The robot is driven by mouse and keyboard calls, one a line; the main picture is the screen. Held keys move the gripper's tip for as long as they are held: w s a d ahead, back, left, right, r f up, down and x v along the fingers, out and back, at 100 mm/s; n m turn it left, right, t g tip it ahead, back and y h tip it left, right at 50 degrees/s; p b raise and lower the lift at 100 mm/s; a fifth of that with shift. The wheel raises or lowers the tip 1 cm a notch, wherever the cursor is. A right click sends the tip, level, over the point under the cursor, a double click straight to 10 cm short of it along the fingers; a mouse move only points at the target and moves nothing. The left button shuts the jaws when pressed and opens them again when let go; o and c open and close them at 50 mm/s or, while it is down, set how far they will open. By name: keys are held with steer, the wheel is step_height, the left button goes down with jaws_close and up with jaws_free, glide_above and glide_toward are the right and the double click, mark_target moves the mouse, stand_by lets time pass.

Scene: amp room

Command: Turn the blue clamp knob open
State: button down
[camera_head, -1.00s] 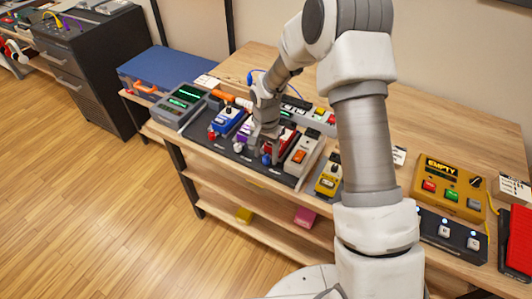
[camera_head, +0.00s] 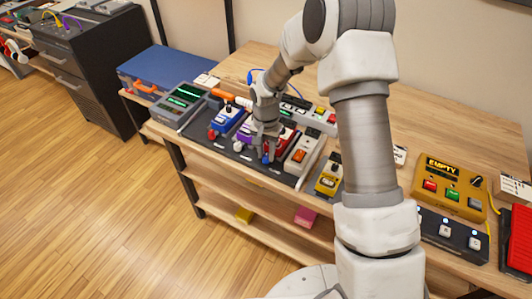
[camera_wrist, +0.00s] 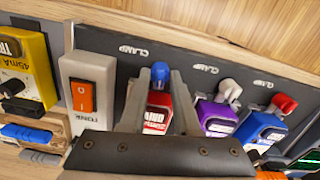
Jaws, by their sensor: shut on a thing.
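The blue clamp knob (camera_wrist: 160,75) stands at the front end of a red pedal (camera_wrist: 157,112), beside a "CLAMP" label on the dark board. My gripper (camera_wrist: 161,76) is shut on the blue knob, one finger on each side of it, and the red pedal shows between the fingers. In the head view the blue knob (camera_head: 266,158) shows low at the tip of my gripper (camera_head: 266,153). How far the knob is turned cannot be told.
A purple pedal (camera_wrist: 214,117) with a white knob (camera_wrist: 228,90) and a blue pedal (camera_wrist: 259,125) with a red knob (camera_wrist: 283,103) stand close on one side. A pale box with an orange switch (camera_wrist: 83,95) stands close on the other. A yellow pedal (camera_head: 328,177) lies farther right.

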steer(key=n+b, duration=0.1)
steer(key=n, duration=1.1)
steer(key=shift+n, duration=2.1)
steer(key=c, duration=0.6)
jaws_free()
steer(key=shift+c, duration=0.2)
